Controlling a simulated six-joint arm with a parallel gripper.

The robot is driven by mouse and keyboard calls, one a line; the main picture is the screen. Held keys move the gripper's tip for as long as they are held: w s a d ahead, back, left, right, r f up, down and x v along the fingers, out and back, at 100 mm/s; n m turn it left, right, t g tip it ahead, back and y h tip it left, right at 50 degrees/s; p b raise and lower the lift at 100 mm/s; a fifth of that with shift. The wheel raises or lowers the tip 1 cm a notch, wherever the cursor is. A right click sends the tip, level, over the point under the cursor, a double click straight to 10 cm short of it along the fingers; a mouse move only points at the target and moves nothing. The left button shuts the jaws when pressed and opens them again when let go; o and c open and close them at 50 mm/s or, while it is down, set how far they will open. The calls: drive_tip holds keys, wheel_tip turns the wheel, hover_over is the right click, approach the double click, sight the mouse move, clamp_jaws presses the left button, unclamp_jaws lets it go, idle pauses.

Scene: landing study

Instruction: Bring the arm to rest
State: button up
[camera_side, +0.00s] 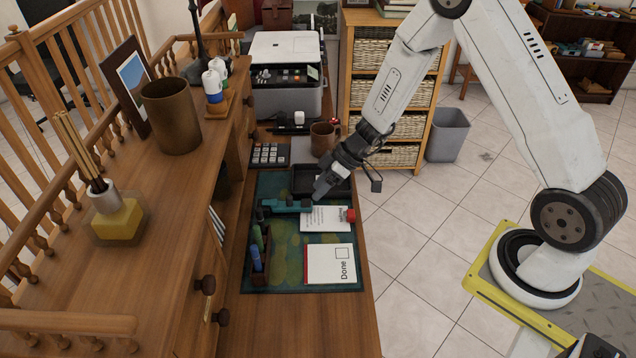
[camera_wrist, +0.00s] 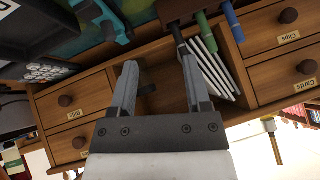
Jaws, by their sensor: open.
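My gripper (camera_side: 322,188) hangs over the desk's (camera_side: 330,325) right part in the side view, beside the black tray (camera_side: 307,180) and above the mat's far end. In the wrist view my gripper (camera_wrist: 160,62) has its two fingers apart, with nothing held between them. A teal tool (camera_side: 286,206) lies on the green patterned mat (camera_side: 290,285), left of the gripper in the side view. It shows at the top of the wrist view (camera_wrist: 103,20). I cannot tell the exact height of the fingertips above the desk.
A white "Done" card (camera_side: 325,265), a paper (camera_side: 318,222) and a pen holder (camera_side: 259,265) are on the mat. A brown mug (camera_side: 322,138), a calculator (camera_side: 269,154) and a printer (camera_side: 286,75) stand farther back. A grey bin (camera_side: 447,135) is on the floor.

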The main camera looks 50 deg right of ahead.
drive_tip(key=s+r+m+g+h, duration=0.1)
drive_tip(key=s+r+m+h, duration=0.6)
drive_tip(key=s+r, duration=0.5)
drive_tip(key=shift+s+d, duration=0.3)
drive_tip(key=shift+s, duration=1.65)
